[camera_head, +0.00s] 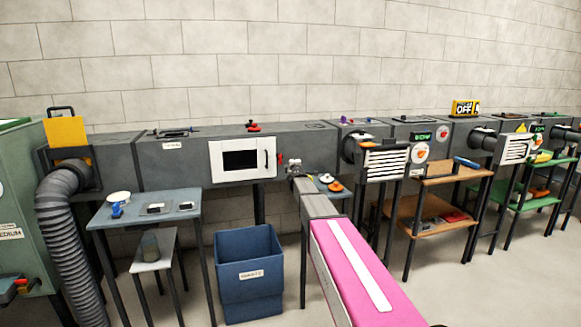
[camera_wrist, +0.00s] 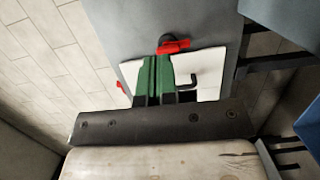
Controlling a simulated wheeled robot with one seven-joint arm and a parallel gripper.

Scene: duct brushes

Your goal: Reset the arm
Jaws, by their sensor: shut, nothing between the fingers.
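My gripper (camera_wrist: 154,62) shows in the wrist view. A black handle (camera_wrist: 188,82) is right of the fingers. A red piece (camera_wrist: 174,46) lies just beyond the fingertips. I cannot make out my gripper in the head view.
The head view shows a long grey duct (camera_head: 190,172) with a white framed access panel (camera_head: 215,160). A blue bin (camera_head: 248,290), a blue-grey table (camera_head: 180,216) and a pink box-shaped section (camera_head: 335,270) stand in front. Shelves (camera_head: 450,175) fill the right. Floor shows between them.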

